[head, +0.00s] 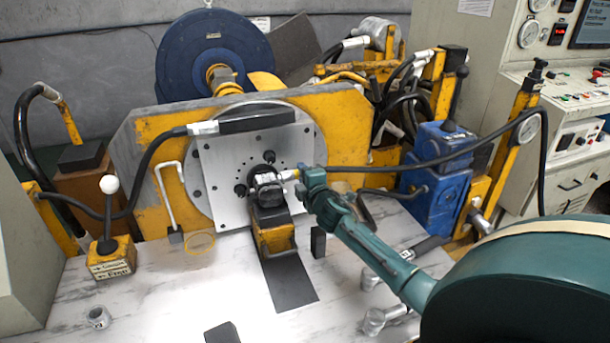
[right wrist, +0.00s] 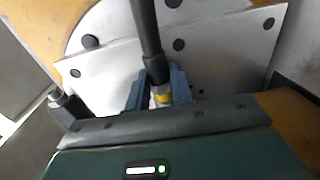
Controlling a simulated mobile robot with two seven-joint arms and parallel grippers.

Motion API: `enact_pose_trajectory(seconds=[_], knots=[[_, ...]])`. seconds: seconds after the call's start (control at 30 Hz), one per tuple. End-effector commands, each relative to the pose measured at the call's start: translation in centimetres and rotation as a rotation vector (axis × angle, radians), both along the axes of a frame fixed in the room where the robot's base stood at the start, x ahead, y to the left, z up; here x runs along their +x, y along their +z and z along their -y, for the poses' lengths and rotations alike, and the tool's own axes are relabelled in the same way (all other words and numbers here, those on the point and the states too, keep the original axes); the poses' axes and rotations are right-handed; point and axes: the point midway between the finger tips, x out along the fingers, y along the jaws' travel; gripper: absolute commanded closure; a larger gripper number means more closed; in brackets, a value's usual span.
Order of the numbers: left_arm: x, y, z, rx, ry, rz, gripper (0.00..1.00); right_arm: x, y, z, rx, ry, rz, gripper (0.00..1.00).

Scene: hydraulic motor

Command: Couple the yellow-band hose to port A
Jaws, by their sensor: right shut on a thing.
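The black motor (head: 266,190) sits in front of a silver plate, above a yellow block (head: 276,238). My right gripper (head: 302,178) is at the motor's right side, shut on the yellow-band hose (head: 400,165). The hose's silver end and yellow band (head: 290,174) point left at the motor, very close to it. I cannot tell whether the end is seated in a port, and no port A label is readable. In the right wrist view, the yellow band (right wrist: 162,98) shows between the gripper's fingers (right wrist: 156,92), with the black hose rising above. My left gripper is not in view.
A second hose with a silver fitting (head: 204,128) arches at the left. A blue pump unit (head: 438,160) stands at the right. A white-knobbed lever (head: 109,185) stands front left. Loose fittings (head: 99,318) lie on the marble-look table (head: 180,290), which has clear room at front left.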

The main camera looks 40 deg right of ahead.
Motion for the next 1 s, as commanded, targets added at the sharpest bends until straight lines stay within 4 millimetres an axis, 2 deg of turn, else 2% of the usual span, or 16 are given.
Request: enact_pose_trajectory(seconds=[0.47,0.5,0.77,1.0], knots=[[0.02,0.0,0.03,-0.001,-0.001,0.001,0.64,0.29,0.05,-0.88,0.001,-0.002,0.0,1.0],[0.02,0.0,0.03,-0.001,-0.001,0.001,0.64,0.28,0.05,-0.83,0.001,-0.002,0.0,0.74],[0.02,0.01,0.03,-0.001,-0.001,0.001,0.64,0.27,0.01,-0.86,0.0,-0.001,0.0,0.53],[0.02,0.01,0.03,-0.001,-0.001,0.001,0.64,0.26,-0.08,-0.88,0.001,-0.001,-0.002,0.53]])
